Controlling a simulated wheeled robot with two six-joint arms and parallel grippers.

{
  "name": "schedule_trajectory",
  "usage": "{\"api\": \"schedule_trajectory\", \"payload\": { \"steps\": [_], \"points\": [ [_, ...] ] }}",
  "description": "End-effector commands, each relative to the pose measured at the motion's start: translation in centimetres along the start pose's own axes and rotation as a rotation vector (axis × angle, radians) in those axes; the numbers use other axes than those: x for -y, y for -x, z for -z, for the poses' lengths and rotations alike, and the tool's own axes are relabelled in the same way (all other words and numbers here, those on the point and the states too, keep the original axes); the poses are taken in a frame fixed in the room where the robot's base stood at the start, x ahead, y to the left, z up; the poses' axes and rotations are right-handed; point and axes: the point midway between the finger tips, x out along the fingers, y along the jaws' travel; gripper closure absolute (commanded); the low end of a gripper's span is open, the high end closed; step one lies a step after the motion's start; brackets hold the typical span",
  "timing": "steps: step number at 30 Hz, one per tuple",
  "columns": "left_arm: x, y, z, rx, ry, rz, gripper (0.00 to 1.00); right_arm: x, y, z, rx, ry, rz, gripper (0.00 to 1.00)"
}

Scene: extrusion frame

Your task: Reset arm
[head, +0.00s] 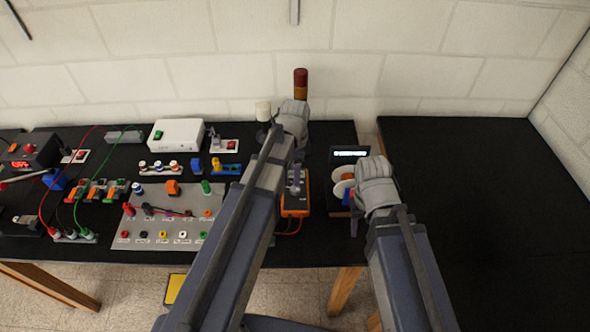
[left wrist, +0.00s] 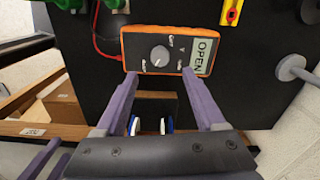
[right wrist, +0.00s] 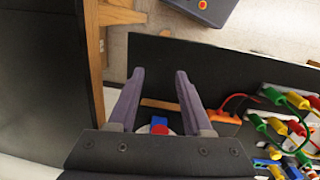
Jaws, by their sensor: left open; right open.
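My left gripper (left wrist: 160,76) is open in the left wrist view, its two purple-grey fingers spread and nothing held. The fingertips lie near the lower edge of an orange multimeter (left wrist: 160,52) with an "OPEN" label; I cannot tell whether they touch it. In the head view the left arm covers part of the multimeter (head: 295,204).
A grey panel with coloured sockets (head: 158,222) and several switches and leads fill the table's left part. The right black table (head: 490,200) is bare.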

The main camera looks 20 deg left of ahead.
Motion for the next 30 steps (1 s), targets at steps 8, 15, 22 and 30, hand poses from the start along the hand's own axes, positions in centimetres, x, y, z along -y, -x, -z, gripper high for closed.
{"api": "schedule_trajectory", "payload": {
  "steps": [8,15,22,30],
  "points": [
    [0.0,0.0,0.0,0.0,0.0,0.0,0.29,0.0,0.0,0.0,0.0,0.0,0.0,0.5],
    [-4.7,-1.9,1.6,0.024,0.171,0.001,0.29,0.2,-1.9,0.1,0.0,0.001,0.0,0.5],
    [-12.4,-4.5,3.3,0.071,0.531,0.027,0.29,0.4,-4.5,0.3,0.0,0.002,-0.001,0.5],
    [-17.0,-5.8,3.7,0.093,0.79,0.062,0.29,0.6,-5.9,0.3,0.0,0.003,-0.001,0.5]
  ]
}}
